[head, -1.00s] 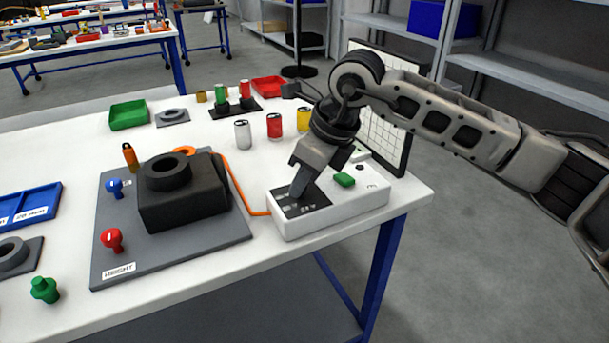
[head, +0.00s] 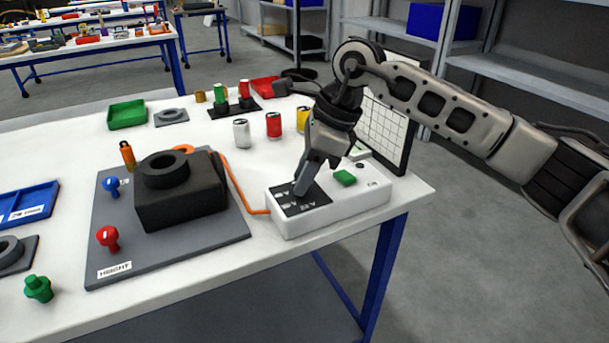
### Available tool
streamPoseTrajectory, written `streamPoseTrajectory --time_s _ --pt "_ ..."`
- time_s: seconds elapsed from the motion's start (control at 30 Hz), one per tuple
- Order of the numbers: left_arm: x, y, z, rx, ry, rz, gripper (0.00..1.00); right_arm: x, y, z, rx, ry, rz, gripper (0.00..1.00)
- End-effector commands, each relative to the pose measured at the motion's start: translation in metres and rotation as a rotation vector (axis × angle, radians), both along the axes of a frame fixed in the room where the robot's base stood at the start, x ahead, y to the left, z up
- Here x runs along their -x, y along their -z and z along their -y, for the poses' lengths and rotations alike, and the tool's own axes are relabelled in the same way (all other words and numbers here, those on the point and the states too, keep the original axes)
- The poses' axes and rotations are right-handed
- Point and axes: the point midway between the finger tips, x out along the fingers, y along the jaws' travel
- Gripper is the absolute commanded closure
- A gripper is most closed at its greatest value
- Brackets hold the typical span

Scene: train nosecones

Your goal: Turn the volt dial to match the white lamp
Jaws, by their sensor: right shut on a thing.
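The white control box (head: 345,207) stands at the right end of the table. Its dark dial plate (head: 318,197) carries white volt labels, a few of them readable in part. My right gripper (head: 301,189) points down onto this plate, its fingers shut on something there. The volt dial is hidden by the fingers, so its setting cannot be told. A white-topped can-shaped piece (head: 241,133) stands behind, beside a red one (head: 274,125) and a yellow one (head: 303,120); which is a lamp I cannot tell. My left gripper is not in view.
A green button (head: 344,178) sits on the box. An orange cable (head: 236,186) runs from the box toward a black block (head: 180,195) on a grey plate (head: 115,249) with blue and red knobs. A gridded panel (head: 384,130) stands behind the box.

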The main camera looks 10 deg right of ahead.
Motion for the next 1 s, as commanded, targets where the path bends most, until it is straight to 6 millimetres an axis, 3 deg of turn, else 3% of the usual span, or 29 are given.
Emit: streamPoseTrajectory --time_s 0.5,1.0 --pt "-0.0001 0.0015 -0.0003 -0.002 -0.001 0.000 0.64 -0.0041 -0.0019 -0.0009 -0.002 -0.429 0.002 0.98" --pt "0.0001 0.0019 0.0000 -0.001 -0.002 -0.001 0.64 -0.0049 -0.0014 -0.0008 -0.001 -0.584 0.003 0.98"
